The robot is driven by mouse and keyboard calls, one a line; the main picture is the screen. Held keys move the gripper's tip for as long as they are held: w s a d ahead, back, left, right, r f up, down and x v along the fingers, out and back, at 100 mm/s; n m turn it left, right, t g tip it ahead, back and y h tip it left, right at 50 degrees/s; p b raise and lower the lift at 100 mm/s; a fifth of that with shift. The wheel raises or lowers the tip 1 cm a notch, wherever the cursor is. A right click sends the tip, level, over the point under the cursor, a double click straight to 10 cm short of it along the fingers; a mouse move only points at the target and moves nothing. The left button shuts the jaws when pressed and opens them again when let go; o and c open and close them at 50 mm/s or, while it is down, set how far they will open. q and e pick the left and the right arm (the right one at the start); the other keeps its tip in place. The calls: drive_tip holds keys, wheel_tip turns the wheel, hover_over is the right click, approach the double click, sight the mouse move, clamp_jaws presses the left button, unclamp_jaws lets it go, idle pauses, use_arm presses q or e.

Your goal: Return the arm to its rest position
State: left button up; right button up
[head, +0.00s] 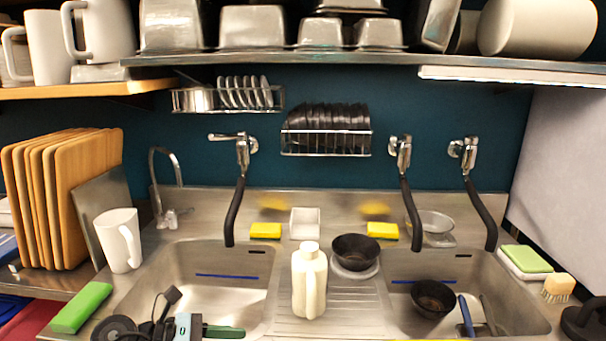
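My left gripper (172,312) shows at the bottom left, in front of the left sink. Its dark fingers are small and partly cut off by the lower edge, so I cannot tell whether it is open or shut. A dark green piece (224,332) lies just right of it; I cannot tell whether they touch. A black part of what looks like my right arm (587,319) shows at the right edge. Its fingertips cannot be made out.
A cream bottle (309,285) stands upright on the drainboard between two sinks. One dark bowl (356,251) sits behind it, another dark bowl (433,299) in the right sink. A white mug (119,240) and green block (82,307) are at left. Black hoses hang above.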

use_arm(q)
drive_tip(key=s+a+f+m+t+y, duration=0.25)
drive_tip(key=s+f+m, duration=0.35)
drive_tip(key=m, duration=0.5)
drive_tip(key=s+a+f+m+t+y+b, duration=0.1)
drive_tip(key=s+a+f+m+t+y, duration=0.2)
drive_tip(key=f+m, duration=0.7)
drive_tip(key=s+a+f+m+t+y, duration=0.1)
drive_tip(key=s+f+m+t+y, duration=0.45)
drive_tip(key=m, duration=0.65)
drive_tip(key=s+a+f+n+g+y, duration=0.1)
drive_tip(key=s+f+n+g, duration=0.5)
drive_tip(key=s, duration=0.7)
wheel_tip(320, 180, down, 4)
drive_tip(key=shift+s+r+n, duration=0.15)
drive_tip(key=shift+s+n, duration=0.15)
drive_tip(key=shift+n, duration=0.7)
use_arm(e)
drive_tip(key=s+f+g, duration=0.1)
drive_tip(key=s+f, duration=0.3)
drive_tip(key=f, duration=0.1)
drive_tip(key=shift+s+d, duration=0.25)
drive_tip(key=shift+s, duration=0.05)
